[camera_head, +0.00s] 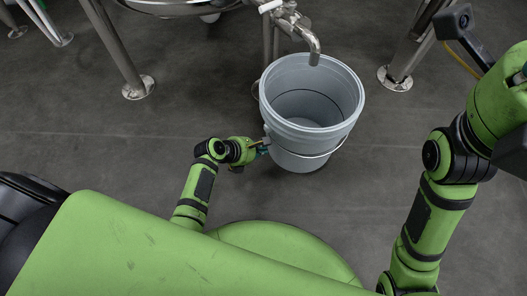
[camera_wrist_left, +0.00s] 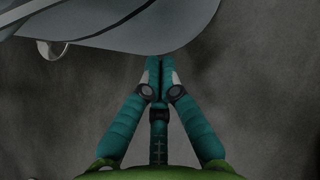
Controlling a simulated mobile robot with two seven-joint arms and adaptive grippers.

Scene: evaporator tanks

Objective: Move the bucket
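The grey bucket (camera_head: 312,105) stands upright and looks empty, under a metal spout. Its thin wire handle (camera_head: 318,154) hangs down across the near side. My left gripper (camera_head: 263,147) is at the bucket's left side, below the rim. In the left wrist view its teal fingers (camera_wrist_left: 159,68) are together at the tips, close to the edge of the bucket (camera_wrist_left: 150,35). I see nothing between them, and cannot tell if they touch the bucket. Part of the handle (camera_wrist_left: 50,49) shows at the left there. My right arm is at the right; its gripper is out of the picture.
The metal spout (camera_head: 314,50) hangs over the bucket's far rim. Steel tank legs stand left (camera_head: 121,55) and right (camera_head: 405,58) of the bucket, on round feet. The dark floor (camera_head: 90,165) is clear at the left and between the bucket and my base.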

